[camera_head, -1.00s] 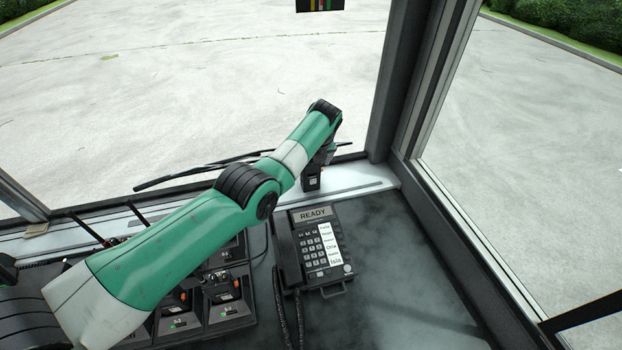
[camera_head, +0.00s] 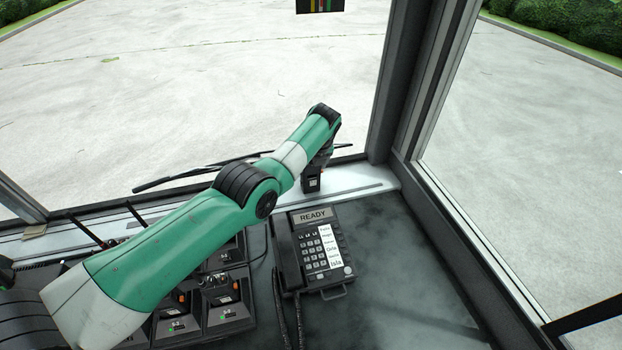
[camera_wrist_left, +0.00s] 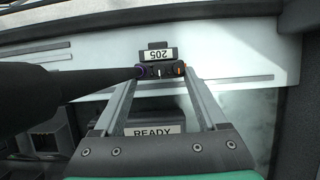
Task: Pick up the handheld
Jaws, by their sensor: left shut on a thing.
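The handheld (camera_wrist_left: 160,71), a dark radio with a white 205 label, is at the window ledge. A thick black rod, apparently its antenna (camera_wrist_left: 70,88), runs left across the left wrist view. In the head view the handheld's lower part (camera_head: 312,183) shows below my wrist, over the pale ledge. My left gripper (camera_wrist_left: 161,73) is shut on the handheld, a fingertip on each side of its top. In the head view my wrist hides most of the gripper and the handheld's top. I cannot tell whether the handheld touches the ledge. My right gripper is not in view.
A desk phone (camera_head: 318,250) with a READY display and a corded handset stands just in front of the ledge. Several chargers with dark units (camera_head: 224,300) sit under my left arm. A window pillar (camera_head: 397,90) rises right of my gripper. The dark desk at right is clear.

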